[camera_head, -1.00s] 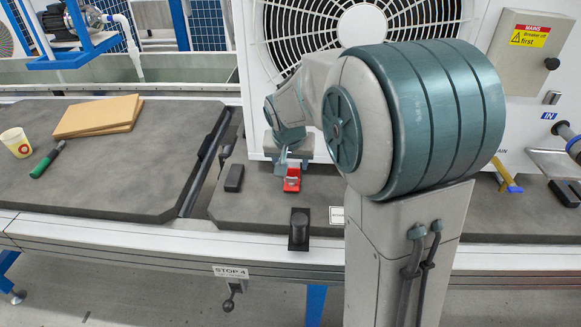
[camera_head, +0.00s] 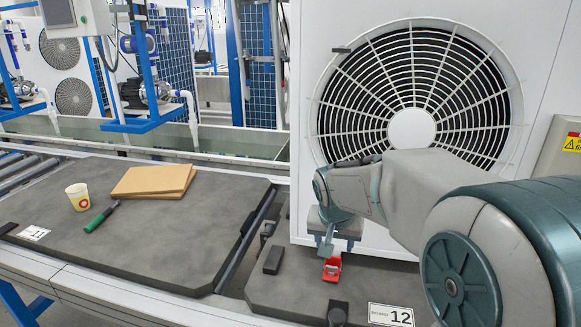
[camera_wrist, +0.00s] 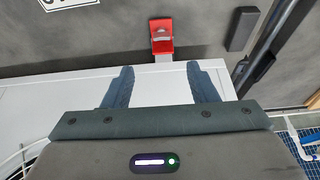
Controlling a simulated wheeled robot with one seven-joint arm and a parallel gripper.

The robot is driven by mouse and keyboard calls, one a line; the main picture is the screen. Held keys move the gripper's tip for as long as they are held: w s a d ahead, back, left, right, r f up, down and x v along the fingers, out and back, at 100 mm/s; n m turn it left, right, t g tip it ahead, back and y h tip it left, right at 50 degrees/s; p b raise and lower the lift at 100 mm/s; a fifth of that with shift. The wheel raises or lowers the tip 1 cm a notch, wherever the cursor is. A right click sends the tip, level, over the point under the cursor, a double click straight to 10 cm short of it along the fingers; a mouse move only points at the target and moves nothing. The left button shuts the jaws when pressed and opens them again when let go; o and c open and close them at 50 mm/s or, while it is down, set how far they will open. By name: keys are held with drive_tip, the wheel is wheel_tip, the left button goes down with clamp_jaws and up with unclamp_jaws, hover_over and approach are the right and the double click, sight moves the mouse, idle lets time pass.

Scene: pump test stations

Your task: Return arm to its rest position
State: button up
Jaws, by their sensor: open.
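My gripper (camera_head: 325,248) is in front of the white fan unit (camera_head: 302,120), low and just beside a small red block-like part (camera_head: 332,268) on the dark board. In the wrist view my gripper (camera_wrist: 160,82) shows two blue-grey fingers apart with nothing between them. The red part (camera_wrist: 162,40) lies beyond the fingertips there, apart from them. My arm reaches in from the right of the head view and covers part of the unit's lower right.
A dark board (camera_head: 150,240) at left carries a cup (camera_head: 77,197), brown boards (camera_head: 152,181) and a green-handled tool (camera_head: 98,219). A black block (camera_head: 273,260) lies left of the red part. A "12" label (camera_head: 390,315) is at the front.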

drive_tip(key=s+r+n+g+y+p, duration=0.1)
drive_tip(key=s+r+n+p, duration=0.2)
drive_tip(key=s+r+p, duration=1.5)
drive_tip(key=s, duration=0.3)
drive_tip(key=shift+d+r+p, duration=0.15)
drive_tip(key=shift+d+p, duration=0.2)
drive_tip(key=shift+p, duration=0.05)
